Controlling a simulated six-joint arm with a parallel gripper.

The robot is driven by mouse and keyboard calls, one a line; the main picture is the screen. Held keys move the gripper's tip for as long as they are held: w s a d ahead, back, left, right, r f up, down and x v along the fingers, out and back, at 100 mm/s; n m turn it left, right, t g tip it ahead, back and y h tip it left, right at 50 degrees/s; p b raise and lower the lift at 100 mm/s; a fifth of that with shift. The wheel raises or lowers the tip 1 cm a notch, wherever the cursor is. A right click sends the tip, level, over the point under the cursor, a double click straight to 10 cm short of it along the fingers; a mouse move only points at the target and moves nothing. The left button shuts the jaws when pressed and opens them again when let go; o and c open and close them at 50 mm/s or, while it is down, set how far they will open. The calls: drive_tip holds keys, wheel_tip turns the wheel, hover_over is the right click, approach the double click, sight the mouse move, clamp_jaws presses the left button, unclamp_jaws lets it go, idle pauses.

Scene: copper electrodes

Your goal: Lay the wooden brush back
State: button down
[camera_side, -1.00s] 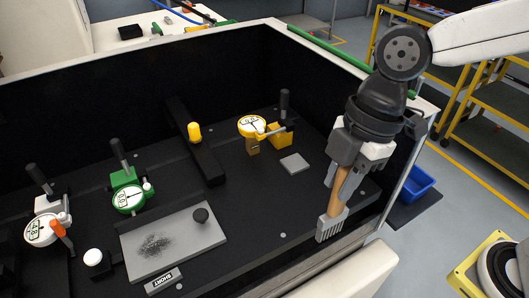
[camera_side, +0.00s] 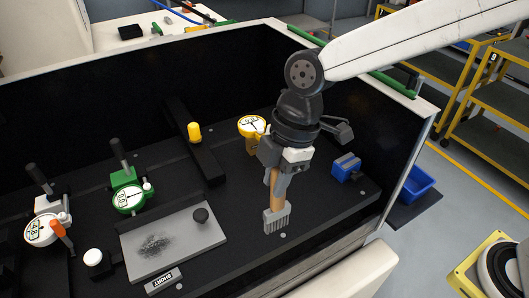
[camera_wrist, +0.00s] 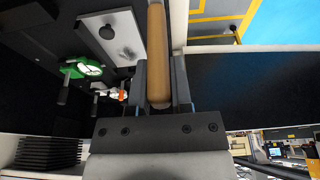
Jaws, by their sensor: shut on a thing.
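My gripper (camera_side: 275,178) is shut on the wooden handle of the brush (camera_side: 276,218). The brush hangs upright with its grey bristle head down, low over the black work surface, right of the grey plate. I cannot tell whether the bristles touch the surface. In the wrist view the brush's wooden handle (camera_wrist: 158,55) runs between the two fingers (camera_wrist: 159,85); the bristle head is out of that view. The grey plate (camera_side: 188,222) has a dark smudge of powder (camera_side: 155,245) and a black knob (camera_side: 201,215).
A blue block (camera_side: 346,167) stands right of my gripper. A yellow gauge (camera_side: 252,126) is behind it, partly hidden. A green gauge (camera_side: 128,198), a white gauge (camera_side: 42,229) and a yellow-topped peg (camera_side: 194,131) stand to the left. The box's right wall (camera_side: 408,165) bounds the surface.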

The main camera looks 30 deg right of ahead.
drive_tip(key=shift+w+a+f, duration=0.3)
drive_tip(key=shift+w+f, duration=0.15)
drive_tip(key=shift+f, duration=0.2)
drive_tip(key=shift+w+a+f, duration=0.25)
drive_tip(key=shift+w+f, duration=0.2)
drive_tip(key=shift+f, duration=0.2)
drive_tip(key=shift+w+a+f, duration=0.3)
drive_tip(key=shift+w+f, duration=0.15)
drive_tip(key=shift+f, duration=0.3)
drive_tip(key=shift+w+a+f, duration=0.15)
drive_tip(key=shift+w+f, duration=0.1)
drive_tip(key=shift+f, duration=0.7)
drive_tip(key=shift+w+a+f, duration=0.15)
drive_tip(key=shift+w+f, duration=0.05)
drive_tip(key=shift+f, duration=0.9)
drive_tip(key=c, duration=0.5)
unclamp_jaws()
drive_tip(key=shift+c, duration=0.2)
drive_tip(key=shift+r, duration=0.15)
drive_tip(key=v, duration=0.7)
drive_tip(key=shift+r, duration=0.3)
